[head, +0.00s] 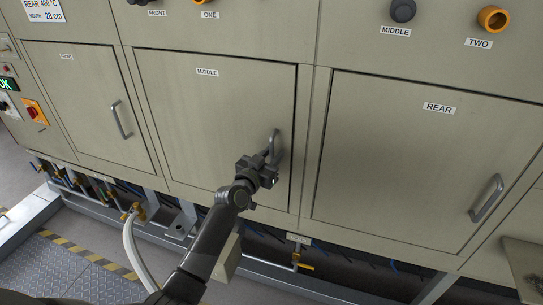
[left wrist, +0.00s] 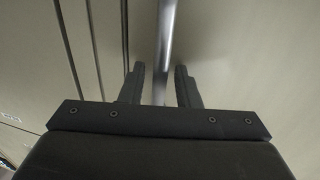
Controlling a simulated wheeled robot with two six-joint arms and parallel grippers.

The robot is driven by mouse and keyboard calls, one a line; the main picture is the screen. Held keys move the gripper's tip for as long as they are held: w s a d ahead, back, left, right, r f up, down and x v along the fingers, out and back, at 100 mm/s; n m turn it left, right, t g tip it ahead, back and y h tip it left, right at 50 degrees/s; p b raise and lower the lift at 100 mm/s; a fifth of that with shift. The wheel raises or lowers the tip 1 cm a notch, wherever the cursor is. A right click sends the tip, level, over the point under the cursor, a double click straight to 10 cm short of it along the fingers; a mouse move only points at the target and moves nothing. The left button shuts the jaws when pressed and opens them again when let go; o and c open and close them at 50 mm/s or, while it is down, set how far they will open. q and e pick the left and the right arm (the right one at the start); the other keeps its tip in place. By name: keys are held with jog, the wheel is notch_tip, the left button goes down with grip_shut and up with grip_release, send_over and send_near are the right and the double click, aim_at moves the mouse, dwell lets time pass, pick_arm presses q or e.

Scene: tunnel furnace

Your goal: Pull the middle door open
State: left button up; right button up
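The middle door (head: 210,115) is a beige panel labelled MIDDLE, and it looks closed in its frame. Its metal bar handle (head: 275,143) stands upright near the door's right edge. My left gripper (head: 268,165) is at the lower part of this handle. In the left wrist view, the handle bar (left wrist: 165,50) runs between the two dark fingers of my left gripper (left wrist: 161,88). A gap shows on both sides of the bar, so the fingers are open around it. My right gripper is in neither view.
The front door (head: 85,100) is on the left and the rear door (head: 415,165) on the right, both looking closed. Knobs (head: 403,10) sit above. Pipes, valves and a white hose (head: 132,255) run below the doors. A metal rail (head: 340,280) runs along the floor.

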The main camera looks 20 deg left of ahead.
pick_arm(q)
grip_shut()
dwell(0.3)
